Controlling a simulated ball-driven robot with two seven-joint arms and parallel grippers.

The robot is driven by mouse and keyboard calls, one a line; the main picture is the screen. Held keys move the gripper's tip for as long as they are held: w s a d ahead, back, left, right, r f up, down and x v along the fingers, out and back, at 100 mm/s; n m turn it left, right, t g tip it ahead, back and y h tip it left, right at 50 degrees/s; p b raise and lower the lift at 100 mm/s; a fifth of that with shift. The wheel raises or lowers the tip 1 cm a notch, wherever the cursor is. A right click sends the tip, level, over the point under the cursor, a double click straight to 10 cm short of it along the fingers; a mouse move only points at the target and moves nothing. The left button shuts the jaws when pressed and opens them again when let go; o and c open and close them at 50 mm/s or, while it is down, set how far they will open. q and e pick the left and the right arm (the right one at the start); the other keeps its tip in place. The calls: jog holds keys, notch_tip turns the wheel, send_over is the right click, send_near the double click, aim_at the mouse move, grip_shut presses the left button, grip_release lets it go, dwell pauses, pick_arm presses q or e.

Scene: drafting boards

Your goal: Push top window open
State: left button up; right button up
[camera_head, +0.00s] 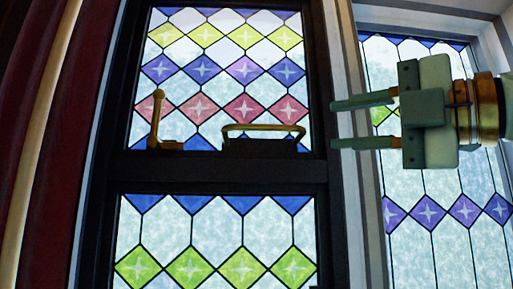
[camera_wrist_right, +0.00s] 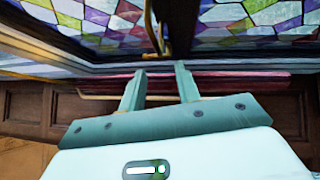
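The top window (camera_head: 222,80) is a stained-glass pane in a dark frame, with yellow, blue and red diamonds. A brass bar handle (camera_head: 264,128) and an upright brass lever (camera_head: 155,118) sit along its bottom edge. My right gripper (camera_head: 333,123) comes in from the right with its fingers apart and nothing between them. In the head view its tips lie just right of the dark frame; I cannot tell if they touch it. In the right wrist view the open fingers (camera_wrist_right: 160,68) point towards brass hardware (camera_wrist_right: 153,28) between two glass panes. My left gripper is not in view.
A lower stained-glass pane (camera_head: 215,235) lies below the dark crossbar (camera_head: 220,174). Another tall window (camera_head: 430,180) stands behind my right gripper. A red curtain (camera_head: 75,120) and a pale pole (camera_head: 42,140) are at the left. Wood panelling (camera_wrist_right: 25,110) shows in the wrist view.

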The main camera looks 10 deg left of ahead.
aim_at(267, 127)
jog(key=p+x, duration=0.1)
jog(key=x, duration=0.4)
jog(key=p+x, duration=0.2)
jog(key=x, duration=0.2)
jog(key=r+p+x, duration=0.1)
jog(key=x, duration=0.4)
jog(key=shift+a+r, duration=0.1)
jog(key=shift+a, duration=0.25)
jog(key=shift+w+a+p, duration=0.35)
jog(key=shift+w+a, duration=0.1)
jog(key=shift+a, duration=0.15)
grip_shut()
